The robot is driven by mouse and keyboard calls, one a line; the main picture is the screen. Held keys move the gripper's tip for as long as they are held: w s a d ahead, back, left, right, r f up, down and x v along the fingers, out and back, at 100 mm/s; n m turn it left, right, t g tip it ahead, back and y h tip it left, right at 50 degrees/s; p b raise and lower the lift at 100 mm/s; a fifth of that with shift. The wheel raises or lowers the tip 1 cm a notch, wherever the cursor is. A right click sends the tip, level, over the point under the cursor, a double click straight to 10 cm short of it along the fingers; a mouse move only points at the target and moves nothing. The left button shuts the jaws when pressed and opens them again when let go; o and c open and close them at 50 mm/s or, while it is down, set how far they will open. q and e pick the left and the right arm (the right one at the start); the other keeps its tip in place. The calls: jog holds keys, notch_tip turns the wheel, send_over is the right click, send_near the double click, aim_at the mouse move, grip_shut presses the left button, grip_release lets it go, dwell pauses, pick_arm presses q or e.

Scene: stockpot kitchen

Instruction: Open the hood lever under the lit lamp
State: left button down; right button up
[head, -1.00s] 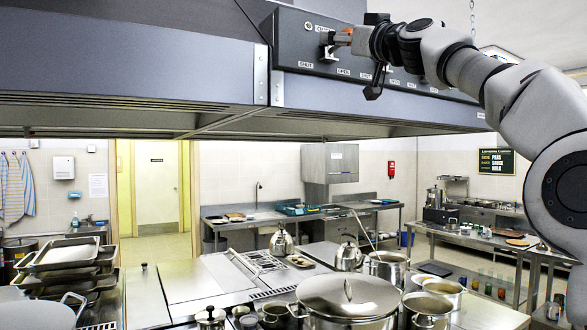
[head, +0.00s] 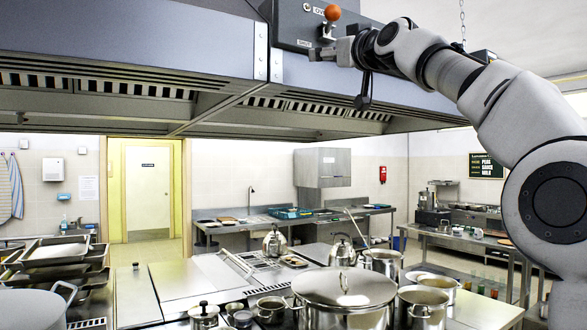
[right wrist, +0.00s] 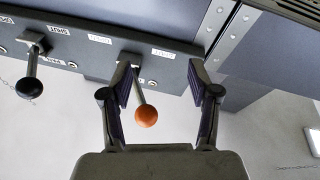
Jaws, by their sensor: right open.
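The hood control panel (head: 287,28) is at the top of the head view. Its lever with an orange ball knob (head: 332,12) has the knob above its mount, close to an OPEN label; a SHUT label is lower left. My right gripper (head: 324,54) is just below this lever. In the right wrist view, my right gripper (right wrist: 160,82) is open, with the orange knob (right wrist: 146,116) and its rod between the spread fingers, apparently not gripped. A black-knobbed lever (right wrist: 29,87) is to the left there. I cannot tell which lamp is lit. My left gripper is not visible.
The hood (head: 130,45) spans the top, its lower edge close to my right arm. Below stand a large lidded stockpot (head: 344,290), kettles (head: 274,242) and smaller pots. The air between hood and stove is clear on the left.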

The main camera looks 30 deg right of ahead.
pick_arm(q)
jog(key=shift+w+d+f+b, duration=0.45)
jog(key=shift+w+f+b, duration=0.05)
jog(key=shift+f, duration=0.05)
pick_arm(e)
jog(key=w+f+g, duration=0.2)
jog(key=w+f, duration=0.5)
jog(key=f, duration=0.4)
jog(key=w+a+f+g, duration=0.1)
jog(key=w+f+g, duration=0.1)
jog(key=w+f, duration=0.5)
notch_tip(320, 180, down, 5)
jog(key=shift+w+n+y, duration=0.3)
jog(key=shift+w, duration=0.1)
jog(key=shift+a, duration=0.15)
